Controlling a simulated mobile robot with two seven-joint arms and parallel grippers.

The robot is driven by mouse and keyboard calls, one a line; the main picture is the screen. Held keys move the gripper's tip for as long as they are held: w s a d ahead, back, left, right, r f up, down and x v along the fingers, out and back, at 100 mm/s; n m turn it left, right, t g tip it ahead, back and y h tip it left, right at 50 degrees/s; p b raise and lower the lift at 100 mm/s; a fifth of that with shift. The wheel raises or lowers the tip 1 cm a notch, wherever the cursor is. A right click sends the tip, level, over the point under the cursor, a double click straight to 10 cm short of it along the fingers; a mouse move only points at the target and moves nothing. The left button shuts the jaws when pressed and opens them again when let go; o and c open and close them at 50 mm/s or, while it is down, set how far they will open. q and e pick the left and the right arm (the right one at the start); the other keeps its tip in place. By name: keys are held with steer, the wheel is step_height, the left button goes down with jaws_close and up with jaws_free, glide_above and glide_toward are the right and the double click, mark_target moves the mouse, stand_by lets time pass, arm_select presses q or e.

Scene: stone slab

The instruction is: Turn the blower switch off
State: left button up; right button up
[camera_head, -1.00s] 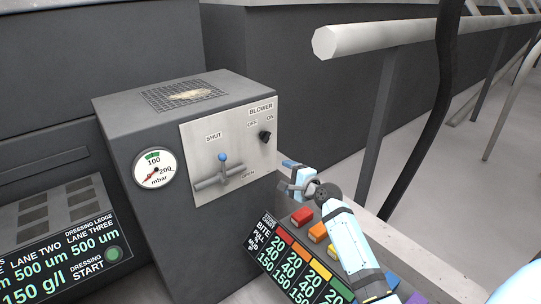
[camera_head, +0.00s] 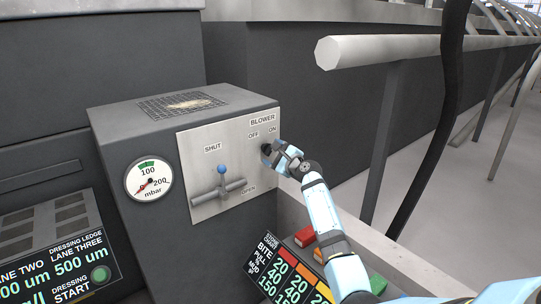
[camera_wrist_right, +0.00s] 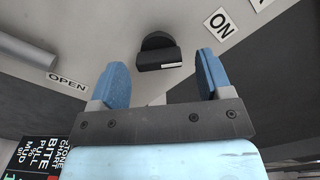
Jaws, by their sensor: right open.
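The blower switch (camera_head: 266,149) is a small black knob on the light metal panel (camera_head: 205,190) of a dark grey box, below the labels BLOWER, OFF and ON. In the right wrist view the black knob (camera_wrist_right: 158,52) lies ahead of and between the two blue fingertips, with a small white mark on its lower edge. My right gripper (camera_head: 276,151) is open and close to the knob in the head view; it also shows in the right wrist view (camera_wrist_right: 161,82). I cannot tell whether a finger touches the knob. My left gripper is out of view.
A blue-tipped lever (camera_head: 222,171) sits on the same panel, between SHUT and OPEN labels. A pressure gauge (camera_head: 148,181) is left of the panel. A grey rail (camera_head: 400,52) runs at upper right.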

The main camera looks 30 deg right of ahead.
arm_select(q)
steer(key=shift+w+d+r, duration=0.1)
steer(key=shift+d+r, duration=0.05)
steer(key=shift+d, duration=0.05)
arm_select(e)
steer(key=shift+w, duration=1.15)
steer(key=shift+a, duration=0.1)
steer(key=c, duration=0.9)
